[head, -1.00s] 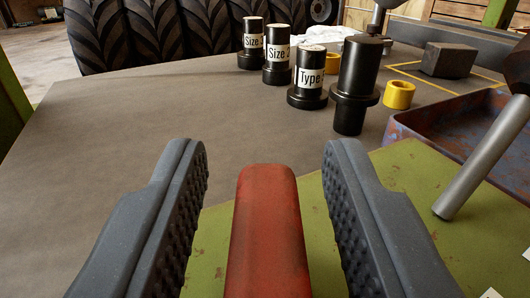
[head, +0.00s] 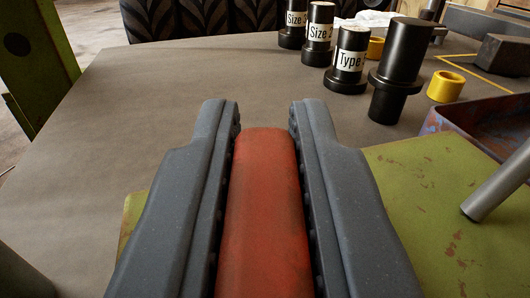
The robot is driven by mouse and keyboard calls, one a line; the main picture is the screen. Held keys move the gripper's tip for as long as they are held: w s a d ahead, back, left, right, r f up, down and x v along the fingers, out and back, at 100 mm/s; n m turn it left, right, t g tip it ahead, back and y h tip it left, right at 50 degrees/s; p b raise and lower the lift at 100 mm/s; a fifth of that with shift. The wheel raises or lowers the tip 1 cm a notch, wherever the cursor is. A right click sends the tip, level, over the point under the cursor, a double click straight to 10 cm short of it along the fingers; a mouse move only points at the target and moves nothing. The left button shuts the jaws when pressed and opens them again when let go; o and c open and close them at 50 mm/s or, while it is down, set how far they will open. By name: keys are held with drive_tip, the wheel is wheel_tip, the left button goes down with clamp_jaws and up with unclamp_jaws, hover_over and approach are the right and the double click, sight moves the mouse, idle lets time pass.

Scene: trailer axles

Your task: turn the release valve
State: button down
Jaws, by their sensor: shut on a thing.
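A worn red bar-like handle (head: 266,205), which looks like the release valve's handle, runs up the lower middle of the view. My gripper (head: 264,115) has its two grey, studded fingers shut on it, one on each side. The fingertips reach slightly past the handle's rounded far end. The valve body and the handle's near end are out of view below.
A green, rust-spotted plate (head: 425,195) lies under the handle. Black labelled cylinders (head: 347,62), a black flanged pin (head: 397,75) and a yellow ring (head: 445,87) stand on the grey-brown table (head: 200,75). A blue-rusty tray (head: 480,122) and a metal rod (head: 495,185) are at right.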

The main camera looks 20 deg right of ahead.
drive_tip(key=shift+d+r+n+t+y+p, duration=0.1)
drive_tip(key=shift+r+n+t+y+p, duration=0.05)
drive_tip(key=shift+n+y+p, duration=0.55)
drive_tip(key=shift+r+n+t+y+p, duration=0.15)
drive_tip(key=shift+n+y+p, duration=0.25)
drive_tip(key=shift+y+p, duration=0.45)
drive_tip(key=shift+f+n+y, duration=0.25)
drive_tip(key=shift+n+y, duration=0.05)
drive_tip(key=shift+y, duration=0.35)
drive_tip(key=shift+a, duration=0.2)
drive_tip(key=c, duration=1.4)
unclamp_jaws()
drive_tip(key=shift+s, duration=0.1)
drive_tip(key=s+p, duration=1.3)
drive_tip(key=shift+s+a+f, duration=0.15)
drive_tip(key=shift+s+a, duration=0.1)
drive_tip(key=shift+s, duration=0.05)
